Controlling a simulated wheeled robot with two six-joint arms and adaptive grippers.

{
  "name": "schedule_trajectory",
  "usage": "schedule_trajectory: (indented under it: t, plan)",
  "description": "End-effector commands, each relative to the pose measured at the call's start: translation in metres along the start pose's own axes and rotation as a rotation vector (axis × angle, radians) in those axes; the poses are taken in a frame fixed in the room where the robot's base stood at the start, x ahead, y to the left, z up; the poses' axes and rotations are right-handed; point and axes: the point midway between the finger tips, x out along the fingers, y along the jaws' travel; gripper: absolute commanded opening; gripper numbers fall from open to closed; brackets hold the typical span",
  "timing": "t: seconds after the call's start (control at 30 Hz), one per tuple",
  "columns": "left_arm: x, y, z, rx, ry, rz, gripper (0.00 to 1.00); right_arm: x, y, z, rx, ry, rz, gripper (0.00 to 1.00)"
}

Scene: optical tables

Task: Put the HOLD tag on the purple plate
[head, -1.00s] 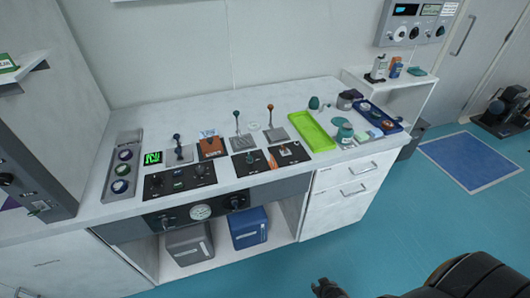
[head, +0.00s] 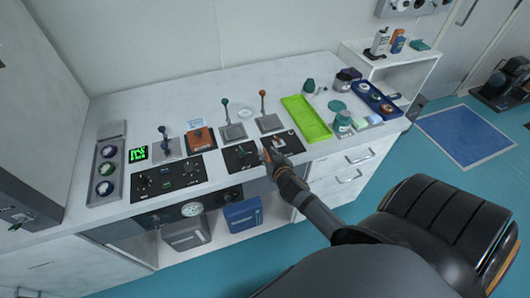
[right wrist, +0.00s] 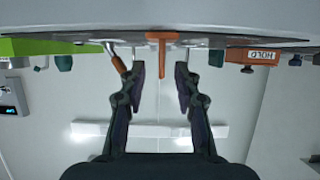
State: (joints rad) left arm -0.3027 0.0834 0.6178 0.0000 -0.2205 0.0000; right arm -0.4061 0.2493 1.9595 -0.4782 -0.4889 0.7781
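An orange block with a white HOLD label (right wrist: 262,57) shows at the upper right of the right wrist view. No purple plate shows clearly now. My right gripper (head: 267,152) is over the counter's front edge, at the panel with an orange lever (head: 279,144). In the right wrist view its fingers (right wrist: 160,85) are open, with the orange lever (right wrist: 160,50) between their tips, apart from both. A dark tip (head: 22,293) at the bottom left may be my left gripper.
Two upright levers (head: 225,112) (head: 263,105) stand behind the front panels. A green tray (head: 306,118) and a blue tray (head: 375,103) lie to the right. A grey cabinet (head: 30,110) stands at the left.

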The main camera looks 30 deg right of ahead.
Motion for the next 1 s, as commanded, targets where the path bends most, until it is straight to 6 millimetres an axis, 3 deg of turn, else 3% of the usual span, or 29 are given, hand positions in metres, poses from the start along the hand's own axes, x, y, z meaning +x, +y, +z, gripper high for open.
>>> schedule_trajectory:
  t: [0.23,0.53,0.77,1.0]
  plan:
    - [-0.004,0.0,-0.003,0.0,0.004,0.0,0.4,0.012,0.0,-0.001,0.001,-0.001,0.001,0.32]
    - [-0.017,0.001,-0.005,-0.001,0.005,0.002,0.4,0.055,-0.002,-0.001,0.002,-0.001,0.0,0.32]
    - [-0.016,0.003,-0.006,-0.002,0.007,0.005,0.4,0.058,-0.002,0.001,0.001,-0.001,0.0,0.32]
    - [-0.016,0.003,-0.006,-0.002,0.007,0.005,0.4,0.058,-0.002,0.001,0.001,-0.001,0.0,0.04]
